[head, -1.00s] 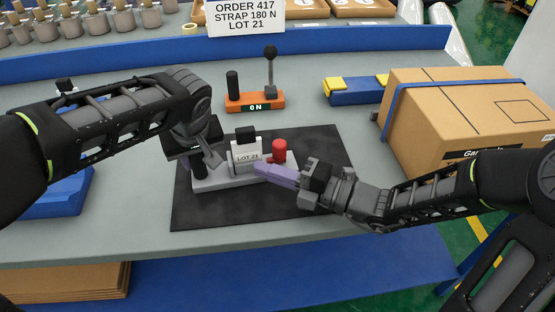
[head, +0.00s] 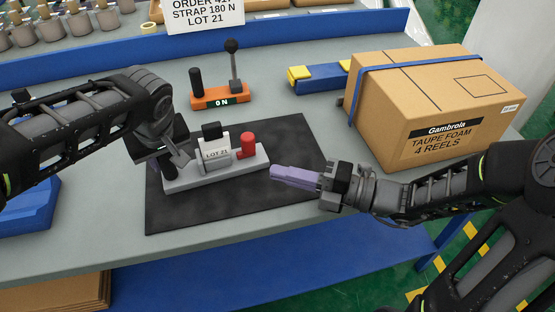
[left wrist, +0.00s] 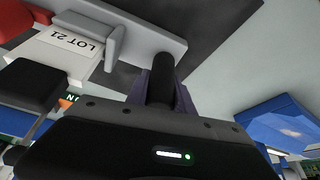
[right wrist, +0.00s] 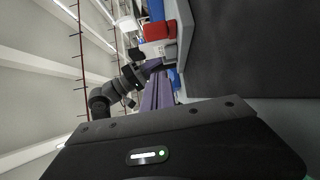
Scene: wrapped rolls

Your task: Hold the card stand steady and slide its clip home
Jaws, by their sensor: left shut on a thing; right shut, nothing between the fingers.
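The card stand has a pale grey base (head: 188,181) on a dark mat. A white card (head: 216,153) reading LOT 21 stands at its middle, with a black block (head: 212,130) above it and a red knob (head: 247,146) to the right. A grey angled piece (left wrist: 118,47) sits beside the card in the left wrist view; I cannot tell whether this is the clip. My left gripper (left wrist: 163,88) is shut on the black post (left wrist: 161,70) at the base's left end. My right gripper (head: 274,172) is shut and empty, just right of the base and apart from it.
The dark mat (head: 235,195) has bare room in front of the stand. An orange device (head: 220,97) with a lever stands behind. A large carton (head: 400,110) stands at the right, near a blue-and-yellow block (head: 320,77). A blue tray (head: 30,208) is at the left.

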